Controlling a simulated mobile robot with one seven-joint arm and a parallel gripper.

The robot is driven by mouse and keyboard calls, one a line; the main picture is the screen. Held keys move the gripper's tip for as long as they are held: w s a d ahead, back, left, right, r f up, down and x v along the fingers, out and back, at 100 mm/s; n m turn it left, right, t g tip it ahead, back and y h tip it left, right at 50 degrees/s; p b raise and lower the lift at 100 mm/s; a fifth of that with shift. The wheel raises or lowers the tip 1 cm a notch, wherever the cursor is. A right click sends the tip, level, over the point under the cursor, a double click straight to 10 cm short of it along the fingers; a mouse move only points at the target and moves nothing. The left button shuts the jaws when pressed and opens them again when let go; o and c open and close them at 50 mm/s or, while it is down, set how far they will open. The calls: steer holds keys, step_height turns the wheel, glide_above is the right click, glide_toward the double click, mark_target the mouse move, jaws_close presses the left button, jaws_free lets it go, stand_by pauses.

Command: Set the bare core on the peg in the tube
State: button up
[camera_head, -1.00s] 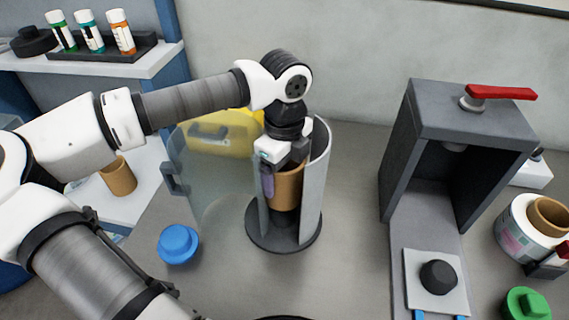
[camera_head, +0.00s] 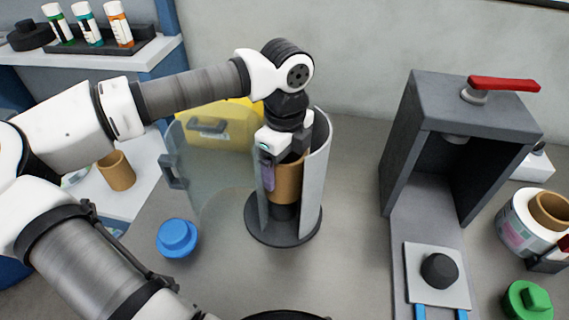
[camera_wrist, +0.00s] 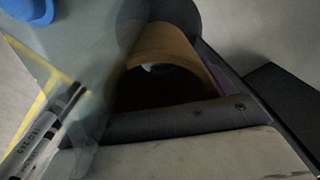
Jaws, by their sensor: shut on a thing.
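My gripper (camera_head: 285,158) is shut on the bare brown core (camera_head: 289,183), upright inside the tube. The tube (camera_head: 319,170) is a pale upright shell on a round dark base, open toward me. A dark peg part (camera_head: 285,212) shows under the core. I cannot tell whether the core is around the peg or just above it. The tube's clear door (camera_head: 215,170) stands open to the left. In the wrist view the core (camera_wrist: 172,40) shows its rim and dark hollow beside the gripper finger.
A blue knobbed piece (camera_head: 177,237) stands left of the tube. A grey press frame (camera_head: 400,150) with a red lever stands to the right. Another brown core (camera_head: 117,171) sits on the left white shelf. A yellow case (camera_head: 215,125) lies behind the door. A labelled reel (camera_head: 520,225) is at far right.

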steer(key=shift+f, duration=0.15)
steer(key=shift+f+b, duration=0.2)
steer(key=shift+b, duration=0.2)
steer(key=shift+r, duration=0.1)
steer(key=shift+a+r, duration=0.2)
steer(key=shift+r, duration=0.1)
steer(key=shift+f+b, duration=0.2)
steer(key=shift+b, duration=0.1)
steer(key=shift+f, duration=0.15)
steer(key=shift+s+d+r+b, duration=0.1)
steer(key=shift+s+r+b, duration=0.05)
steer(key=shift+r+b, duration=0.2)
stand_by(0.3)
steer(key=shift+f, duration=0.2)
